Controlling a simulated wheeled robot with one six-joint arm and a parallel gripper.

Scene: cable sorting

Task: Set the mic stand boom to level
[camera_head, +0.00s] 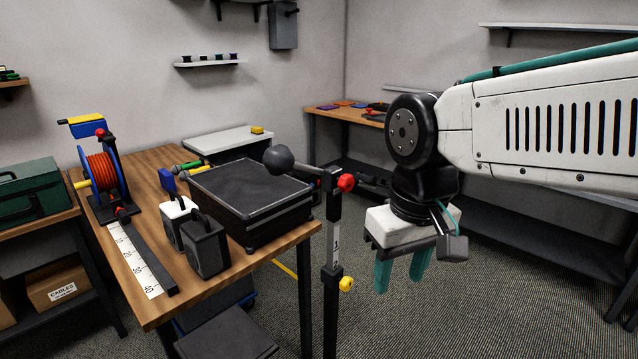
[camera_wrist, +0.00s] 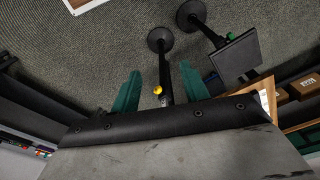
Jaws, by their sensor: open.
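The mic stand (camera_head: 333,255) is a black upright post in front of the workbench corner. It has a red knob (camera_head: 346,182) at the top and a yellow knob (camera_head: 346,284) lower down. Its dark boom (camera_head: 308,170) crosses the post top, with a grey ball (camera_head: 278,160) at the left end. The boom looks slightly lower toward the right, where my arm partly hides it; its true angle is unclear. My gripper (camera_head: 400,275) is open and empty, right of the post, teal fingers pointing down. In the wrist view, the stand's post (camera_wrist: 164,76) shows between the fingers.
A green toolbox (camera_head: 35,192) is at left. Shelving stands behind my arm. Open carpet lies right of the stand.

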